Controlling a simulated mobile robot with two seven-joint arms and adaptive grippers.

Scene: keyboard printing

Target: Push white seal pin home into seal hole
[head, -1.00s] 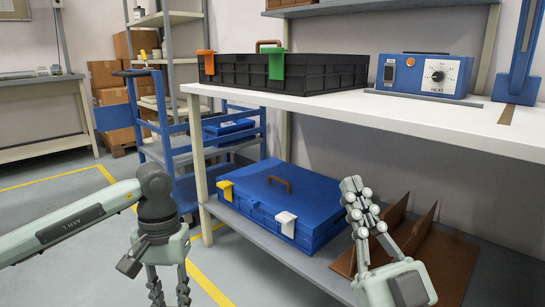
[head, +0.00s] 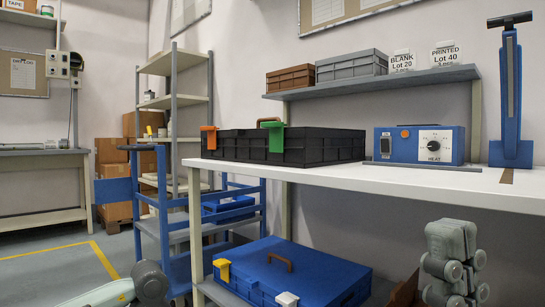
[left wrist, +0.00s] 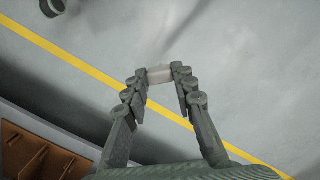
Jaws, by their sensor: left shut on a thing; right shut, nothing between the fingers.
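A small pale block, seemingly the white seal pin (left wrist: 160,74), sits between the fingertips of my left gripper (left wrist: 161,78) in the left wrist view, above the floor. My left gripper is shut on it; in the head view only part of my left arm shows at the lower left. The blue case (head: 325,262) lies closed on the lower shelf, with a yellow latch (head: 222,268) and a white latch (head: 287,299). I cannot make out the seal hole.
The white bench top (head: 400,182) carries a black case (head: 325,147) with orange and green latches, a blue heat unit (head: 419,145) and a blue upright press (head: 510,100). A blue cart (head: 150,235) stands left. Brown dividers (left wrist: 35,155) show at the left wrist view's lower left.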

